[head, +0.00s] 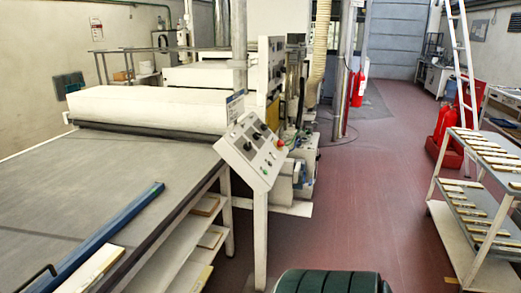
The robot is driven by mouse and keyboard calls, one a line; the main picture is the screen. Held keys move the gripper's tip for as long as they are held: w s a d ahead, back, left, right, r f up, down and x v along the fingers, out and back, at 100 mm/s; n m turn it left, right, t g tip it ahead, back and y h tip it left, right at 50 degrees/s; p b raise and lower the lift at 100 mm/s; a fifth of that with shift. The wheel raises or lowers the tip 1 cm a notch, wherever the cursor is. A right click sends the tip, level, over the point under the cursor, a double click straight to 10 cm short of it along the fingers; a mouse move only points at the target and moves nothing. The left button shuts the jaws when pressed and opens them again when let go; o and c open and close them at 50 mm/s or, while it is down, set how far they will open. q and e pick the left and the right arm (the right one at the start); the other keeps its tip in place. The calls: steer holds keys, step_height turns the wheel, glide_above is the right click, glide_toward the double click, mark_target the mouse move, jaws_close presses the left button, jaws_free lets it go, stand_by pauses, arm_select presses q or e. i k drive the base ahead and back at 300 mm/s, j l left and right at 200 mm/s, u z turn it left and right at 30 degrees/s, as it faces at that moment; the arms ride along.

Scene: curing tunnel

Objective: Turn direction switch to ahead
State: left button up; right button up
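A white tilted control panel (252,150) stands on a slim white post at the front corner of the long machine table. Its face carries several small dark knobs, a red button (280,143) and other small controls. The direction switch is probably one of these, but I cannot tell which one or where it points, as labels are too small to read. Neither of my grippers is in view, and nothing is seen touching the panel.
The grey conveyor table (100,180) fills the left, with a blue bar (105,238) lying along its edge. Shelves under it hold boards. A rack of wooden pieces (472,212) stands at right.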

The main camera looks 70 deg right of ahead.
mark_target(256, 136)
steer(key=i, duration=0.45)
steer(key=z, duration=2.45)
steer(key=j, duration=0.05)
